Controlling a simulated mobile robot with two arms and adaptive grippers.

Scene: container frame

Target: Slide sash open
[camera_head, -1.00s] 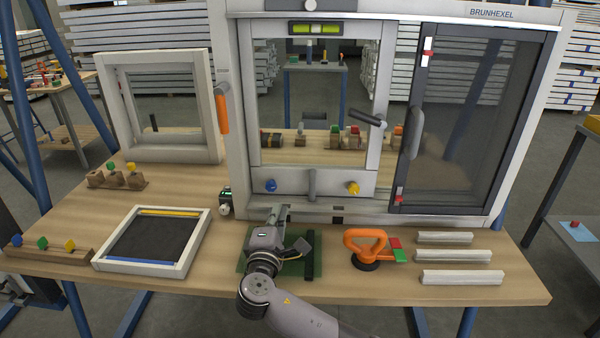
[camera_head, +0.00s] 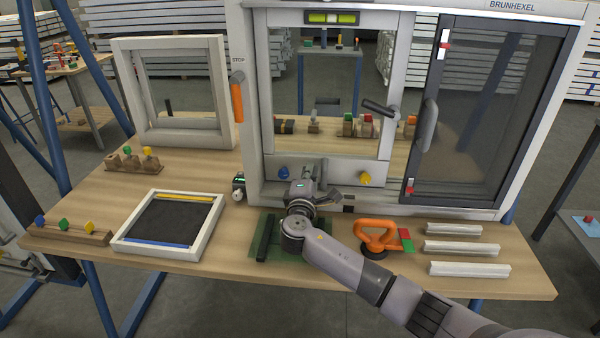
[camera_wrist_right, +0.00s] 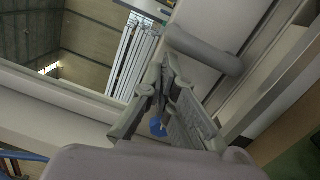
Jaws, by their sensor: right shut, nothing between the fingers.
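The light grey sash (camera_head: 395,68) with clear glass stands upright in the left part of the window unit, beside a dark-framed panel (camera_head: 492,110). My left gripper is out of view.
An orange suction lifter (camera_head: 377,236) and several white profiles (camera_head: 468,269) lie right of my forearm on the bench. A framed tray (camera_head: 205,230) lies left, with a small white frame (camera_head: 218,140) behind it. An orange handle (camera_head: 237,100) is on the left post.

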